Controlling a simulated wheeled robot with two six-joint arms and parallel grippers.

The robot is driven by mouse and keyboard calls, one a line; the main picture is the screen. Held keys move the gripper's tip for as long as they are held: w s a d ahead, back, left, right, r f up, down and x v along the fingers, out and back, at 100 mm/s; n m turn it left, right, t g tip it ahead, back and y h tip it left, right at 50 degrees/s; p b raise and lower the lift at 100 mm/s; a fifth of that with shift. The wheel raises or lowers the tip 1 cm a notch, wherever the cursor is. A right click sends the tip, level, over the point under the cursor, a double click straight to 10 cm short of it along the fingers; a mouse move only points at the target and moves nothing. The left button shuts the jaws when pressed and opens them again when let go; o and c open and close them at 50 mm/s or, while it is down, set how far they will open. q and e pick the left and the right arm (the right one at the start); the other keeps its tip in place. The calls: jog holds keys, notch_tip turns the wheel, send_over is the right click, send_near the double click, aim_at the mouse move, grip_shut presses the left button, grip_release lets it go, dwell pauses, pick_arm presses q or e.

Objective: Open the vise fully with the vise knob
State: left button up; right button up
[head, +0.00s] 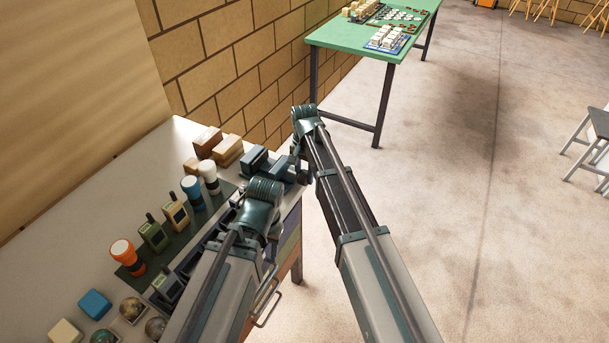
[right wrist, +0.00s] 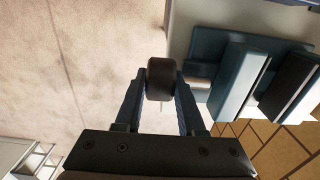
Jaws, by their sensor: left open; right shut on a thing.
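The vise (head: 254,159) is a blue-teal block with two jaws at the far right end of the workbench. In the right wrist view its near jaw (right wrist: 235,80) stands a narrow gap apart from the darker jaw beside it. The vise knob (right wrist: 160,80) is a dark, round cylinder on a short pale shaft at the vise's end. My right gripper (right wrist: 161,85) is shut on the knob, one finger on each side. In the head view my right gripper (head: 300,165) is at the bench's right edge. My left gripper (head: 258,208) is open over the bench, its fingers mostly hidden.
The workbench (head: 60,240) holds wooden blocks (head: 226,150), cylinders, handheld radios (head: 175,214), an orange-topped lamp-like item (head: 124,253) and a blue block (head: 95,303). A green table (head: 345,35) stands behind. The floor to the right is open, with a stool (head: 598,125) at its edge.

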grip_shut()
jog(key=shift+s, duration=0.1)
jog(key=shift+s+f+t+h, duration=0.15)
jog(key=shift+t+h, duration=0.15)
jog(key=shift+t, duration=0.2)
jog(key=shift+s+a+f+t+h+b, duration=0.1)
jog(key=shift+s+a+t+h+b, duration=0.05)
jog(key=shift+t+h+b, duration=0.55)
jog(key=shift+a+t+h+b, duration=0.1)
jog(key=shift+t+h+b, duration=0.5)
jog(key=shift+t+b, duration=0.5)
jog(key=shift+t+h+b, duration=0.35)
jog(key=shift+t+h, duration=0.05)
jog(key=shift+t, duration=0.2)
